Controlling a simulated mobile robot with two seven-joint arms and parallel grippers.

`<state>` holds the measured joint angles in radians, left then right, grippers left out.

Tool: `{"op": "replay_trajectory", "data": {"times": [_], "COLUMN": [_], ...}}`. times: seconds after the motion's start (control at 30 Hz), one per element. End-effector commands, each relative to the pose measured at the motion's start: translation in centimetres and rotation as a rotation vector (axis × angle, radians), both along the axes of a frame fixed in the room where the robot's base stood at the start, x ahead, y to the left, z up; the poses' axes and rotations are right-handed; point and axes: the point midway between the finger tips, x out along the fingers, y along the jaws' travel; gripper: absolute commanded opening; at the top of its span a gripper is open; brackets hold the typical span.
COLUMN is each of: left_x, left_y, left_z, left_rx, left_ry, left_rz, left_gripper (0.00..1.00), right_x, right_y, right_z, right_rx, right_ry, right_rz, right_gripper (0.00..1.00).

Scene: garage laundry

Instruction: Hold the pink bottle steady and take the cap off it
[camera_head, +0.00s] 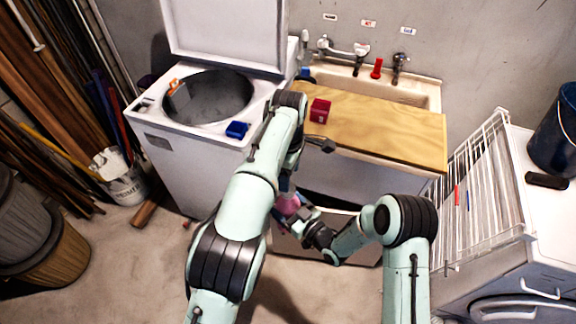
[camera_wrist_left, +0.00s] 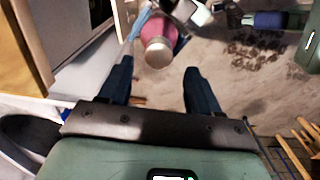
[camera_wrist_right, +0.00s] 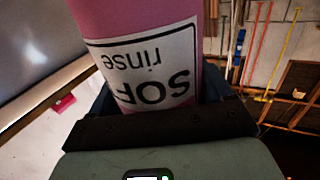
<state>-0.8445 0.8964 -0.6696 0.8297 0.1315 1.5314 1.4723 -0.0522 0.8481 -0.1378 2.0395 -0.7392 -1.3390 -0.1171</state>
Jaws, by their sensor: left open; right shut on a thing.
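The pink bottle (camera_head: 289,204) is low in front of the sink cabinet in the head view, partly hidden by my arms. My right gripper (camera_wrist_right: 155,100) is shut on its body; the bottle's white label reads upside down in the right wrist view. In the left wrist view the bottle (camera_wrist_left: 162,30) is ahead, with its grey-brown round cap (camera_wrist_left: 158,54) on the end facing me. My left gripper (camera_wrist_left: 158,85) is open and empty, its fingers apart from the cap, which lies just beyond and between the fingertips. In the head view my left arm mostly hides this gripper.
A top-loading washer (camera_head: 175,150) stands left, with a blue box (camera_head: 237,130) on its edge. A wooden board (camera_head: 385,130) with a red box (camera_head: 319,110) covers part of the sink (camera_head: 425,95). A white wire rack (camera_head: 480,200) stands right. Floor below is clear.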

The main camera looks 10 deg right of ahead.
Motion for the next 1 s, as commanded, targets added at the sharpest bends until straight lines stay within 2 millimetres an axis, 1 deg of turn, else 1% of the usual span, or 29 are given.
{"op": "replay_trajectory", "data": {"times": [0.1,0.5,0.7,0.83,0.9,1.0], "left_x": [0.1,0.2,0.2,0.2,0.3,0.3], "left_y": [0.0,0.0,0.0,0.1,0.2,0.2], "left_z": [0.3,1.4,1.9,2.1,2.2,2.2], "left_rx": [-0.002,-0.007,-0.01,-0.011,-0.01,-0.011], "left_ry": [-0.001,0.001,0.001,0.001,0.001,0.002], "left_rz": [-0.267,-1.189,-1.609,-1.801,-1.873,-1.935], "left_gripper": [0.63,0.63,0.63,0.63,0.63,0.63], "right_x": [0.0,0.0,0.0,0.0,0.0,0.0], "right_y": [0.0,0.0,0.0,0.0,0.0,0.0], "right_z": [0.2,0.2,0.2,0.2,0.2,0.2], "right_rx": [0.002,0.002,0.002,0.002,0.002,0.002], "right_ry": [-0.005,-0.004,-0.004,-0.005,-0.005,-0.004], "right_rz": [0.0,0.0,0.0,0.0,0.0,0.0], "right_gripper": [0.0,0.0,0.0,0.0,0.0,0.0]}}
